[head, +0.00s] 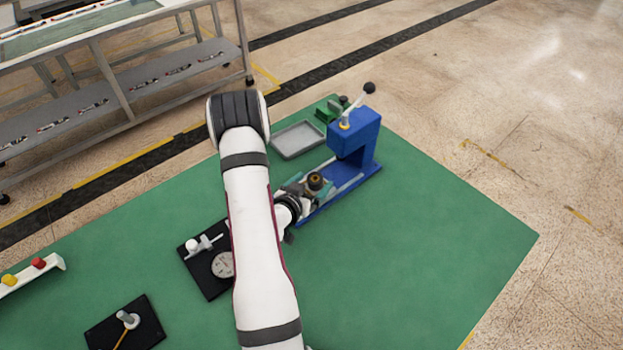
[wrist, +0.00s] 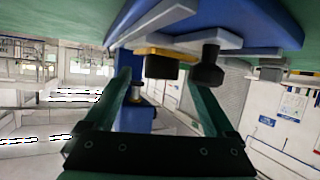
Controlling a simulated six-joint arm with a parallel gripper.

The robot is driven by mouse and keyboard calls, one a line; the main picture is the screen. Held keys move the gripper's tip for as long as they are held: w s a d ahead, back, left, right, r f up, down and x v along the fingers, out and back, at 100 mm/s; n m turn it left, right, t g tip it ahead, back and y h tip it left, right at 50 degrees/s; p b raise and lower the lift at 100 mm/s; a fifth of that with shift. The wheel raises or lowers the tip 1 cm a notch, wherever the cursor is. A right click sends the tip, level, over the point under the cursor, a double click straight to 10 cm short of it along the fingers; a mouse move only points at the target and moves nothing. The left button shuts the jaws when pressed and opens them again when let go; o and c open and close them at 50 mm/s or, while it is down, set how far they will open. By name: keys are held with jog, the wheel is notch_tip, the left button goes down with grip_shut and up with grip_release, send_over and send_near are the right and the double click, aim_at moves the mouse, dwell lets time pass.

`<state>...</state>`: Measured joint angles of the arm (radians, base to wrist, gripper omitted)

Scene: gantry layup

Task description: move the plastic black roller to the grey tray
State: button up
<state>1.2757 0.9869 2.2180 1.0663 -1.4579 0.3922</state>
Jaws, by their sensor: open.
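A short dark cylinder with a brownish top (head: 315,181) stands by the blue press base, between my fingers in the head view. I cannot tell for sure that it is the black roller. The wrist view, which looks upside down, shows a black block with a yellow flange (wrist: 162,66) and a black knob-shaped piece (wrist: 209,66) near the blue base. My gripper (head: 309,188) is open around the dark cylinder, and its fingers also show in the wrist view (wrist: 160,82). Contact is unclear. The grey tray (head: 298,139) lies empty on the green mat, beyond my gripper.
The blue press (head: 356,135) with a lever stands right of the tray. A green piece (head: 327,112) is behind it. A black plate with a dial (head: 207,272) and another black plate (head: 110,335) lie left of my arm. The mat's right side (head: 440,240) is clear.

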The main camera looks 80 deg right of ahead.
jog(key=shift+x, duration=1.15)
jog(key=shift+w, duration=0.1)
grip_shut()
